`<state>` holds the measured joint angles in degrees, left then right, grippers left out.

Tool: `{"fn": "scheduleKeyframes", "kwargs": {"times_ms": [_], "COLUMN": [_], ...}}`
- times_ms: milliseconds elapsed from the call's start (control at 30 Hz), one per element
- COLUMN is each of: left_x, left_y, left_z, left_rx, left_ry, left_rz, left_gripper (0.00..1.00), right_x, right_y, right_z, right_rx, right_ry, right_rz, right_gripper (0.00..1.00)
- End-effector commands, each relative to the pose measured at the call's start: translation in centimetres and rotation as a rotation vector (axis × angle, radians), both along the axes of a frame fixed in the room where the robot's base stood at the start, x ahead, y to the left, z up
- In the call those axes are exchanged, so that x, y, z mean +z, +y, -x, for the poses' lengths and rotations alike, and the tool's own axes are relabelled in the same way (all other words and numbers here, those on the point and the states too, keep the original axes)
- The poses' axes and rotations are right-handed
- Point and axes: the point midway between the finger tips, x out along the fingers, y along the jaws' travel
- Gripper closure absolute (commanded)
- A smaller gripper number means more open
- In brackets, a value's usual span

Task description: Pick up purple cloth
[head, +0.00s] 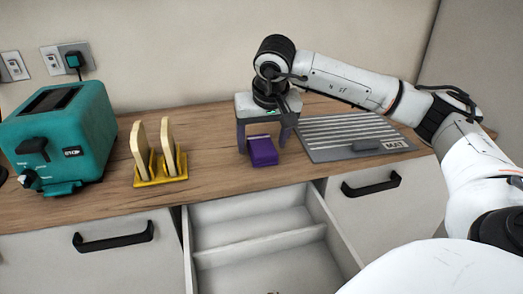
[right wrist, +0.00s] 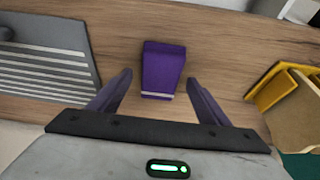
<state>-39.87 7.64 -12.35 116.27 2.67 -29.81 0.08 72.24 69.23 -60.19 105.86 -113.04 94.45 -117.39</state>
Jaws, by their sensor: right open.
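The purple cloth (head: 262,151) is folded into a small block with a pale stripe and lies on the wooden counter near its front edge. It also shows in the right wrist view (right wrist: 163,68), in front of the gap between my right fingers. My right gripper (head: 266,140) points down over the cloth. In the right wrist view its two fingers (right wrist: 162,92) are spread apart, one toward each side of the cloth, with nothing held between them. From these views I cannot tell how far above the counter the fingertips are. My left gripper is not in view.
A grey ribbed mat (head: 358,137) lies to the right of the cloth. A yellow rack (head: 161,176) holding bread slices stands to the left, beside a teal toaster (head: 60,140). An open, divided drawer (head: 260,240) juts out below the counter.

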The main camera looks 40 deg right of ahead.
Motion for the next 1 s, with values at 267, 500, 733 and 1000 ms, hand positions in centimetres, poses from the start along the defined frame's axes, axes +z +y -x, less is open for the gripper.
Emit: {"fn": "scheduleKeyframes", "kwargs": {"times_ms": [267,500,733,1000], "left_x": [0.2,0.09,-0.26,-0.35], "left_y": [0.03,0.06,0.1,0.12], "left_z": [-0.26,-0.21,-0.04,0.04], "left_rx": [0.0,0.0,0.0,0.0], "left_ry": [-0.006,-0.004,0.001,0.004], "left_rz": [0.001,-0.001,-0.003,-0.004], "left_gripper": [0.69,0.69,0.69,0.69], "right_x": [-0.29,-0.42,-0.73,-0.76], "right_y": [-0.1,-0.1,-0.09,-0.08], "right_z": [-0.09,-0.07,-0.07,-0.08], "right_rx": [0.0,-0.001,-0.001,-0.001], "right_ry": [0.0,0.0,0.0,-0.001], "right_rz": [0.001,0.0,0.0,0.0], "right_gripper": [0.3,0.3,0.3,0.3]}}
